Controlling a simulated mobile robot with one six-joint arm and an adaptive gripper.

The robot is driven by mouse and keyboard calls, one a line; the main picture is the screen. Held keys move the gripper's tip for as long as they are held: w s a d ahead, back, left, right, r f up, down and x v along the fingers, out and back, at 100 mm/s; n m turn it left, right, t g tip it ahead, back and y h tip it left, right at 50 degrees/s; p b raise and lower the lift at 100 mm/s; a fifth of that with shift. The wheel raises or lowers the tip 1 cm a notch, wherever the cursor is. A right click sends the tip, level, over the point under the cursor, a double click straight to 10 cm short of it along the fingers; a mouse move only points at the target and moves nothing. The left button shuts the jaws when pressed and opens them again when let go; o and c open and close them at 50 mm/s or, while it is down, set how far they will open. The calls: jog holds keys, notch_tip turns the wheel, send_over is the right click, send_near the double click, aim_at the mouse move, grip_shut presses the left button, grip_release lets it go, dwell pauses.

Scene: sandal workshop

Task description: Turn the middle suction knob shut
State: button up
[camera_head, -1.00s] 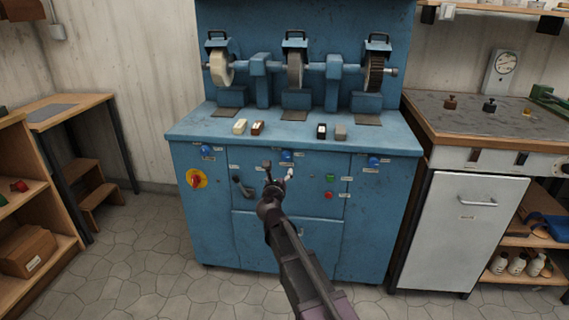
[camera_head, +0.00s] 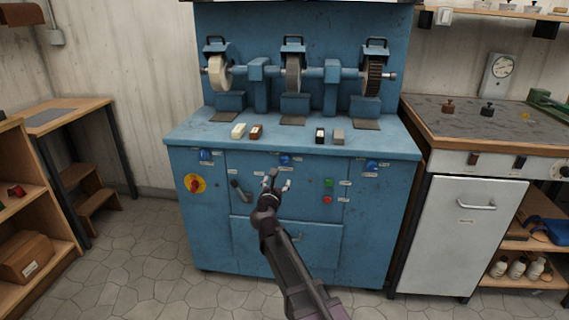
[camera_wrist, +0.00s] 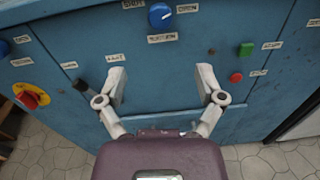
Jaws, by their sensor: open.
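The middle suction knob (camera_head: 285,160) is a round blue knob on the front panel of the blue grinding machine (camera_head: 220,218). In the wrist view the knob (camera_wrist: 160,15) sits at the top centre, between labels reading SHUT and OPEN, with a SUCTION label below it. Its pointer direction is too small to tell for sure. My gripper (camera_head: 277,184) is in front of the panel, just below the knob. In the wrist view my gripper (camera_wrist: 160,88) has its two fingers spread wide, with nothing between them, and the knob lies beyond and above them.
Other blue knobs sit left (camera_head: 206,155) and right (camera_head: 372,165). A red switch on a yellow plate (camera_head: 195,184), a lever (camera_head: 239,190), a green button (camera_head: 328,183) and a red button (camera_head: 327,200) are on the panel. Grinding wheels and small blocks stand above.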

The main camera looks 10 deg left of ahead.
aim_at(284, 163)
jog(key=w, duration=0.9)
jog(key=w+d, duration=0.1)
jog(key=w, duration=0.3)
jog(key=shift+w, duration=0.3)
jog(key=c, duration=1.1)
